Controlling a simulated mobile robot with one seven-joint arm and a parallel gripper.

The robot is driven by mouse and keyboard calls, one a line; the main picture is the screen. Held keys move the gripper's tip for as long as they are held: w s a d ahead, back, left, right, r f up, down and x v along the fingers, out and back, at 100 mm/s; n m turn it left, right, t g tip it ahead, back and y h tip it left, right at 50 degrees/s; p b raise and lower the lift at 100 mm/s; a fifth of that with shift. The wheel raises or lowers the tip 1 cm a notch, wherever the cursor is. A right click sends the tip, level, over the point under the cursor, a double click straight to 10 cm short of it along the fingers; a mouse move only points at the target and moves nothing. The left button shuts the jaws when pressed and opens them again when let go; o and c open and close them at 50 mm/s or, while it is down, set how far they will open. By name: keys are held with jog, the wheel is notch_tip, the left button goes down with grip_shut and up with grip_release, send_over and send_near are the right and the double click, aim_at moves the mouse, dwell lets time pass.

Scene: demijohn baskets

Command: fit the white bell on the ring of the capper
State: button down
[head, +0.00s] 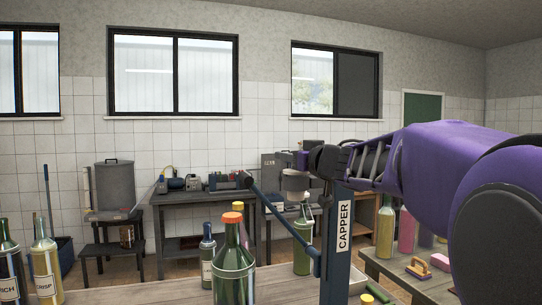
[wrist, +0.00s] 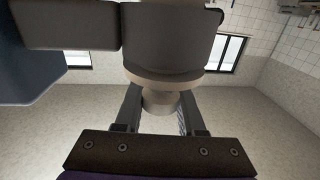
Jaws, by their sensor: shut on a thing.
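The capper (head: 338,240) is a blue upright post with a "CAPPER" label and a lever on its left side. Its dark cylindrical head (wrist: 170,42) fills the upper middle of the wrist view. The white bell (wrist: 160,103) is between my gripper's two fingers (wrist: 160,118), which are shut on it. A wider pale rim (wrist: 165,82) lies between the bell's narrow part and the head. I cannot tell whether this rim is the ring or part of the bell, nor whether they touch.
A green bottle with an orange cap (head: 233,262) stands in front, left of the post. Another green bottle (head: 302,240) stands beside the post, below the head. More bottles stand at far left and on the right table (head: 402,278), with a brush (head: 418,268).

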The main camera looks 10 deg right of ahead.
jog(key=shift+f, duration=0.15)
jog(key=shift+c, duration=2.2)
grip_release()
